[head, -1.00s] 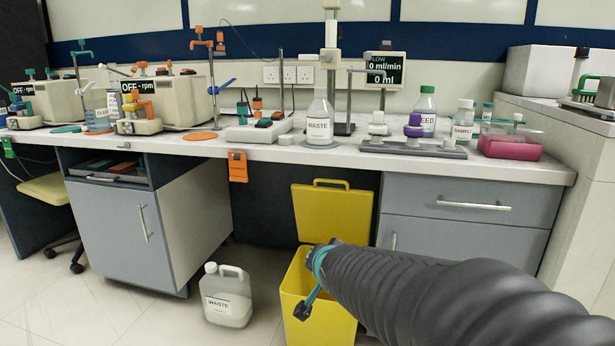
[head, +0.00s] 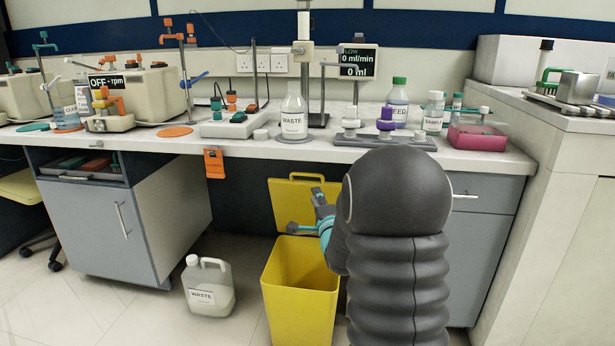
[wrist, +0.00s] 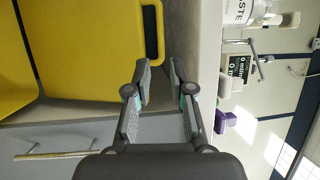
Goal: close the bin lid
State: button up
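The yellow bin (head: 300,312) stands on the floor in front of the bench, its top open. Its yellow lid (head: 285,200) stands upright at the bin's back, with a loop handle (head: 306,177) on its top edge. My gripper (head: 304,212) is in front of the lid's right part and covers some of it. In the wrist view the lid (wrist: 85,50) fills the left, and its handle (wrist: 157,30) lies just beyond the fingertips. My gripper (wrist: 158,75) is open there, with an empty gap between its fingers. Contact with the lid cannot be told.
A white waste jug (head: 209,288) stands on the floor left of the bin. The bench top (head: 240,145) above carries bottles and instruments, including a waste bottle (head: 294,118). Drawers (head: 485,205) are right of the bin, partly behind my arm. An orange tag (head: 214,163) hangs from the bench edge.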

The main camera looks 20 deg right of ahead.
jog(key=p+x, duration=0.1)
jog(key=x, duration=1)
jog(key=shift+w, duration=0.25)
jog(key=shift+d, duration=0.1)
grip_shut()
